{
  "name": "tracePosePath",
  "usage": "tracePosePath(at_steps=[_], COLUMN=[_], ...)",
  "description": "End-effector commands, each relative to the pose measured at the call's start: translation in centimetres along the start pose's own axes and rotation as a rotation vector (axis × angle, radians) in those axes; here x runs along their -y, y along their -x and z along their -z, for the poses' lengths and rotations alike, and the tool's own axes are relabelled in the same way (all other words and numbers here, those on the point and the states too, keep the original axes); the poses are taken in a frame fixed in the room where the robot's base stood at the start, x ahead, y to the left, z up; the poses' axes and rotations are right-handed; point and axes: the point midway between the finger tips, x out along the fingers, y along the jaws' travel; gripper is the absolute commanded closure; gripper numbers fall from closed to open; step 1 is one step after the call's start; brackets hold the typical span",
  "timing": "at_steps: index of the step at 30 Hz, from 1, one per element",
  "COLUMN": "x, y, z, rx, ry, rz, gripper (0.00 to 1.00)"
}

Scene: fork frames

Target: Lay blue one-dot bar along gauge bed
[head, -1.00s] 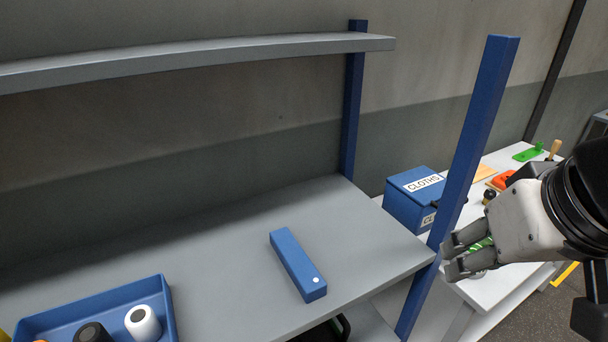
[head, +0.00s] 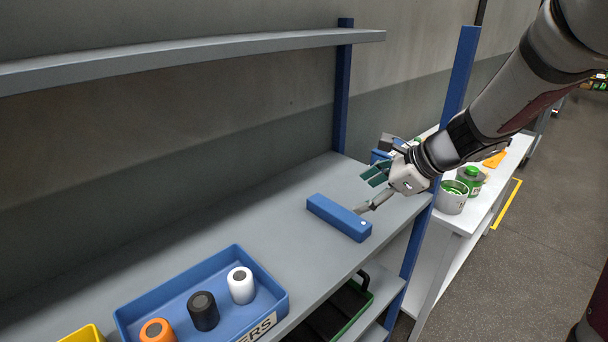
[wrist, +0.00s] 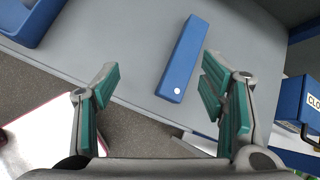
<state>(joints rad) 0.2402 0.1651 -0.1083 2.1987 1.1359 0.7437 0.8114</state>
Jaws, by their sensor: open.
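The blue bar (head: 338,217) with one white dot lies flat on the grey shelf, its dotted end toward the shelf's front edge. In the wrist view the bar (wrist: 184,58) lies ahead of the fingertips, slightly right of the middle between them. My gripper (head: 370,190) is open and empty, just right of the bar in the head view and apart from it. In the wrist view its green-padded fingers (wrist: 158,80) are spread wide. I cannot make out a gauge bed in these frames.
A blue tray (head: 127,318) with orange, black and white cylinders stands at front left on the grey shelf (head: 240,215). A blue post (head: 460,75) rises close to my arm. A white table (head: 502,175) with a green-filled pot (head: 452,198) stands right. The shelf's middle is clear.

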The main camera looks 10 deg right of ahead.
Motion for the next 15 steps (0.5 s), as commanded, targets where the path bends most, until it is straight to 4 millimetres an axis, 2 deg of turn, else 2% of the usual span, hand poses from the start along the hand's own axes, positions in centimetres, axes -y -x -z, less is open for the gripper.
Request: tracePosePath(at_steps=[1,6,11,15], x=[1.3,4.1,5.0,5.1], y=[-1.3,-3.6,-4.8,-7.0], z=[1.5,4.6,5.7,5.7], rx=[0.003,0.018,0.024,0.024], ry=[-0.111,-0.376,-0.462,-0.467], rz=[0.015,0.067,0.085,0.084], gripper=[0.35,0.35,0.35,0.35])
